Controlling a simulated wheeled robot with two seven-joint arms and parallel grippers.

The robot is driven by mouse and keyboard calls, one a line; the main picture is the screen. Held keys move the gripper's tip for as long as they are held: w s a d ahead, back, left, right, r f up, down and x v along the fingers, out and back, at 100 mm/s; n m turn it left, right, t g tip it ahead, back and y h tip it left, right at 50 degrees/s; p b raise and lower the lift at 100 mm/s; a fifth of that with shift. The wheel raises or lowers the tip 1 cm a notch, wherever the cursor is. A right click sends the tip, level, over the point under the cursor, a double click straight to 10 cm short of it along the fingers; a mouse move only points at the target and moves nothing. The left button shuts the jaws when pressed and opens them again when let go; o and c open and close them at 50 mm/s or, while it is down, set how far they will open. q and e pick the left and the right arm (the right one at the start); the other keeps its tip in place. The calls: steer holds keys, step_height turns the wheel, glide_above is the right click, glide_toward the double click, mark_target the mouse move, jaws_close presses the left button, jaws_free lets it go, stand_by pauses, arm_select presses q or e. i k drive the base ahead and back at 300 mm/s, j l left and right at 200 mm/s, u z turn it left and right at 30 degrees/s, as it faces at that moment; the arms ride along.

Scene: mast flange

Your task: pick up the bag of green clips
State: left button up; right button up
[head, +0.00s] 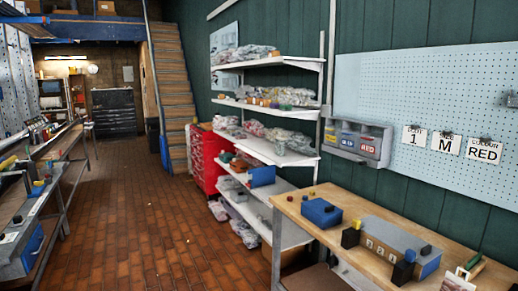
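Several clear bags of small parts lie on the white shelf rack against the green wall. Bags (246,54) are heaped on the top shelf, and more bags (275,97) in mixed colours lie on the shelf below. On the middle shelf are reddish and pale bags (290,140). Small green patches show among the shelf contents, but at this distance I cannot tell which bag holds green clips. Neither of my grippers is in view.
A wooden bench (345,206) at the right carries a blue box (321,212) and a grey-blue unit (390,247). A red drawer cabinet (204,158) stands beside the rack. Another bench (62,140) runs along the left. The brick floor (150,220) between is clear.

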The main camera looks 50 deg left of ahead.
mark_target(280, 144)
steer(key=u, duration=1.6)
steer(key=i+j+u, duration=0.35)
steer(key=i, duration=0.15)
steer(key=i+j+u, duration=0.2)
steer(key=i+u, duration=0.15)
steer(key=i, duration=0.2)
steer(key=i+j+u, duration=0.1)
steer(key=i+u, duration=0.25)
steer(key=i, duration=0.2)
steer(key=i+z, duration=0.15)
steer(key=i, duration=0.3)
steer(key=i+j+z, duration=0.1)
steer(key=i, duration=0.35)
steer(key=i+j+z, duration=0.15)
steer(key=i, duration=0.3)
steer(key=i+j+z, duration=0.1)
steer(key=i, duration=0.35)
steer(key=j, duration=0.1)
